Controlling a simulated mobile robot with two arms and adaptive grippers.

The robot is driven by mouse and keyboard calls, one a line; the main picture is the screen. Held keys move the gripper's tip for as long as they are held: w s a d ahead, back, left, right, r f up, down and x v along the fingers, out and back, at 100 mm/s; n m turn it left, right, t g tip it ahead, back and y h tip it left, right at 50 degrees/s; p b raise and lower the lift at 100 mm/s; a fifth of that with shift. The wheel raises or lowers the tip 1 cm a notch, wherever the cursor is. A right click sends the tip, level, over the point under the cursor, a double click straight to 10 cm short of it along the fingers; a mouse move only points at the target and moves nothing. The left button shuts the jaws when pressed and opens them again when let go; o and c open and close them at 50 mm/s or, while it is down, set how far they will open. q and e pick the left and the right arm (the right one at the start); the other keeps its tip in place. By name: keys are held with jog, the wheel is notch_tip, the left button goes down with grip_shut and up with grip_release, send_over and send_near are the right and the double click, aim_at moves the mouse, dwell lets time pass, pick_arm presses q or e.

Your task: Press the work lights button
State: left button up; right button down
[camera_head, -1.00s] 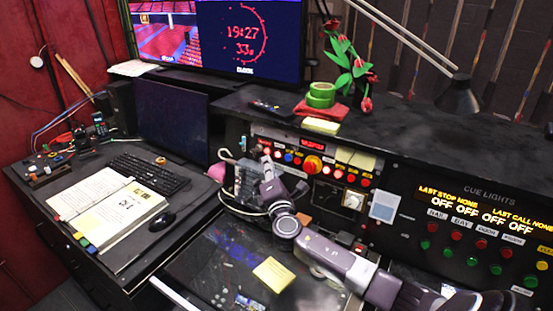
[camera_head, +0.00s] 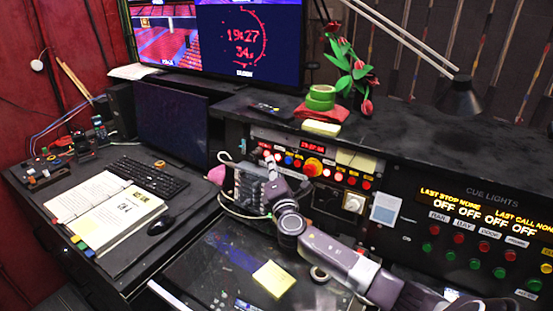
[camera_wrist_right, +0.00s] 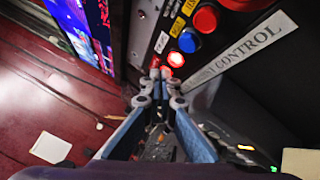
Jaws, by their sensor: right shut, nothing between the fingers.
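The control panel (camera_head: 345,160) holds a row of buttons with small labels. I cannot read in these frames which one is the work lights button. In the right wrist view, a lit red button (camera_wrist_right: 176,60) is just past my fingertips, with another red glow right at the tips. A blue button (camera_wrist_right: 189,40) and a larger red button (camera_wrist_right: 205,20) lie further up the row. My right gripper (camera_wrist_right: 158,74) is shut and empty, its tips close to the lit red buttons; I cannot tell if they touch. In the head view my right gripper (camera_head: 262,180) is at the panel's left end. My left gripper is out of view.
A cue lights panel (camera_head: 480,235) with red and green buttons is at right. A yellow note (camera_head: 273,279) lies on the dark desk below my arm. A looped cable (camera_head: 232,205) hangs beside the gripper. A keyboard (camera_head: 148,176) and open binder (camera_head: 112,207) are at left.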

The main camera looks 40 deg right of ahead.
dwell(0.8)
jog(key=shift+w+d+f+b, duration=0.1)
jog(key=shift+d+b, duration=0.2)
jog(key=shift+d, duration=0.1)
jog(key=shift+w+d, duration=0.2)
jog(key=shift+d, duration=0.2)
dwell(0.6)
jog(key=shift+a, duration=0.1)
jog(key=shift+s+a, duration=0.35)
jog(key=shift+a, duration=0.3)
jog(key=shift+a, duration=0.1)
